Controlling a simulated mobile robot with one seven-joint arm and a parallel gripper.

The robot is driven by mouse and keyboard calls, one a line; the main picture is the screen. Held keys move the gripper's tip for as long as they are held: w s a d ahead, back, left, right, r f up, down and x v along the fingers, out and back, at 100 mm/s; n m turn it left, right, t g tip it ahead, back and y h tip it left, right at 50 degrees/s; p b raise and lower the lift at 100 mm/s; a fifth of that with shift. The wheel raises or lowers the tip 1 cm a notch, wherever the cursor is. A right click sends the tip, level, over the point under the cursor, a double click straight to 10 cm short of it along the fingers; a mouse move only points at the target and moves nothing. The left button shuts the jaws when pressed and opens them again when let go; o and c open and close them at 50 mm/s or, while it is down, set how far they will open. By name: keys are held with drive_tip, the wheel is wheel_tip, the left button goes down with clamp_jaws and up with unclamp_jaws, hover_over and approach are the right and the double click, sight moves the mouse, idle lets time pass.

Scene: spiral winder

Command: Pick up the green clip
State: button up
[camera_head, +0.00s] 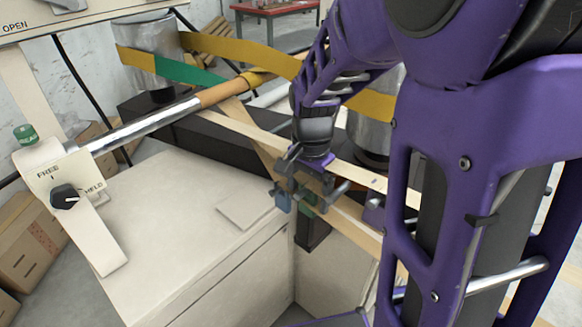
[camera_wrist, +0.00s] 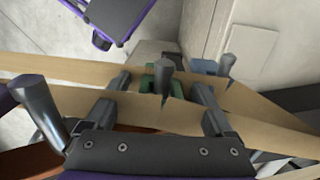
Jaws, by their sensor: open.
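The green clip (camera_wrist: 148,82) shows in the wrist view between my two open fingers, at a tan strip and beside an upright grey peg (camera_wrist: 163,75). The strip and peg hide part of it. My gripper (camera_wrist: 163,90) is open, with one finger on each side of the clip; I cannot tell whether either touches it. In the head view my gripper (camera_head: 312,188) is over the strips, and a small part of the green clip (camera_head: 307,204) shows below it.
A blue clip (camera_wrist: 203,67) is close by, just right of the green one. Grey pegs (camera_wrist: 40,105) stand near my gripper at left and right. Tan strips (camera_wrist: 60,68) cross around my fingers.

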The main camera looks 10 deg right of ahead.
clamp_jaws()
idle(0.4)
drive_tip(key=shift+r, duration=0.2)
